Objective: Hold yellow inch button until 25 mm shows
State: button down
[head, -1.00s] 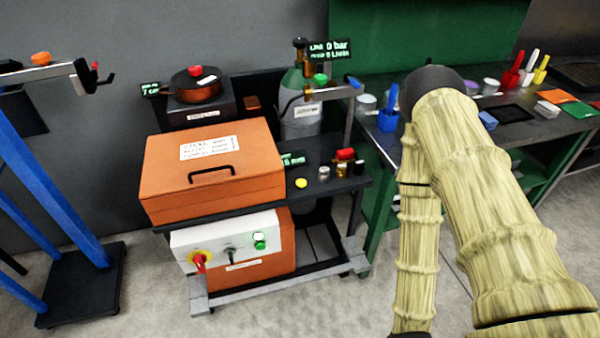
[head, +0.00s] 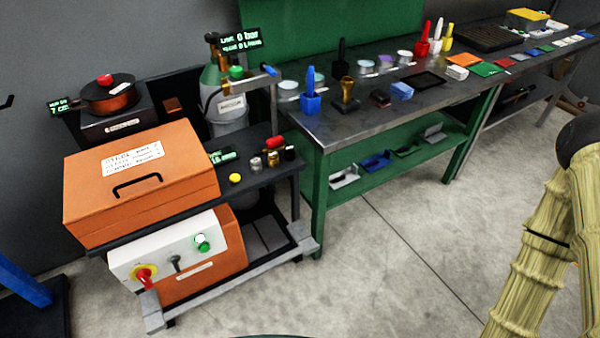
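The yellow inch button (head: 235,178) sits on the dark cart top, just right of the orange box. Nothing touches it. A small dark display with green text (head: 222,157) stands behind it; it seems to read 15 mm, but the text is small. My arm, in a pale yellow ribbed cover, shows at the right edge, well apart from the button. My gripper is out of the picture.
The orange lidded box (head: 140,185) fills the cart's left side. Small brass and grey parts and a red piece (head: 275,143) stand right of the button. A gas cylinder (head: 212,85) rises behind. A green workbench (head: 320,190) stands to the right. The floor in front is clear.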

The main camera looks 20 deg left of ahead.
aim_at(234, 178)
jog(key=z, duration=2.1)
jog(key=k, duration=2.95)
jog(key=u, duration=2.15)
jog(key=i, duration=0.5)
jog(key=z, duration=0.05)
